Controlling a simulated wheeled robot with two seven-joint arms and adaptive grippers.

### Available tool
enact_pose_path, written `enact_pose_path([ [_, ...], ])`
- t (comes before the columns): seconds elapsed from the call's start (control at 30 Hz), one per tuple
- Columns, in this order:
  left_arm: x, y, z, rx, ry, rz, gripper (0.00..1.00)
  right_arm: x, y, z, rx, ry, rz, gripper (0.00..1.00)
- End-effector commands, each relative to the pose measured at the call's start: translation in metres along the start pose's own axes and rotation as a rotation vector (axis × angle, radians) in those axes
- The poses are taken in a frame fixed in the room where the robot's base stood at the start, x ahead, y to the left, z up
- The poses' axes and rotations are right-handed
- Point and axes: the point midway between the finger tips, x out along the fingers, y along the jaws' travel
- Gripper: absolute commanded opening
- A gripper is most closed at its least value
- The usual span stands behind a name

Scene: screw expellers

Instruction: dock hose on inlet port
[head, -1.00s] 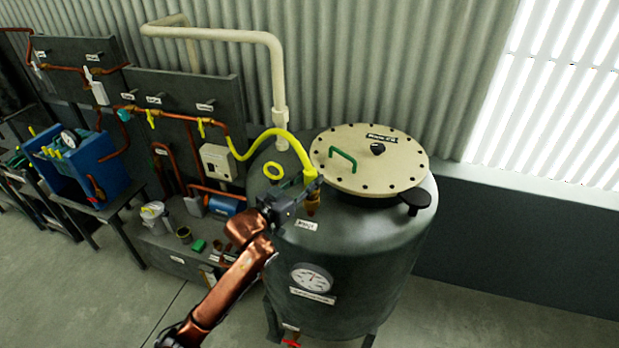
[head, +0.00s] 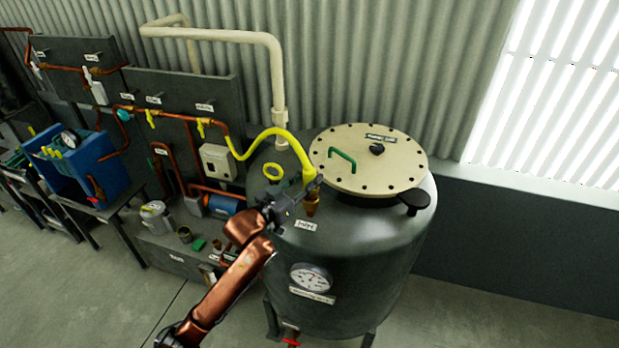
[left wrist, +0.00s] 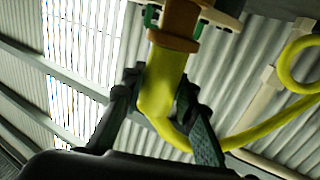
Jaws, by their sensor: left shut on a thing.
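The yellow hose (head: 270,133) arches from the pipework on the left to the top of the dark green tank (head: 350,250). My left gripper (head: 311,186) is shut on the hose's end, just above the brass inlet port (head: 312,208) on the tank's top. In the left wrist view, the fingers (left wrist: 158,105) hold the hose (left wrist: 160,85) from both sides, and its end meets an orange-brown collar (left wrist: 173,41). I cannot tell whether it is fully seated. An "Inlet" label (head: 306,224) is on the tank below the port. My right gripper is not in view.
The cream bolted lid (head: 370,165) with a green handle (head: 342,156) is right of the port. A cream pipe (head: 278,90) rises behind the tank. A pressure gauge (head: 311,277) is on the tank's front.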

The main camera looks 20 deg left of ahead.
Motion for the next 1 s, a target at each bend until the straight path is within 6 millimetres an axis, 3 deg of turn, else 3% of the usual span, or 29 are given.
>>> enact_pose_path([
  [1.0, -0.0014, 0.0004, 0.0073, 0.000, 0.002, 0.001, 0.00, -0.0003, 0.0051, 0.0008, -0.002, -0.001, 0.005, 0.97],
])
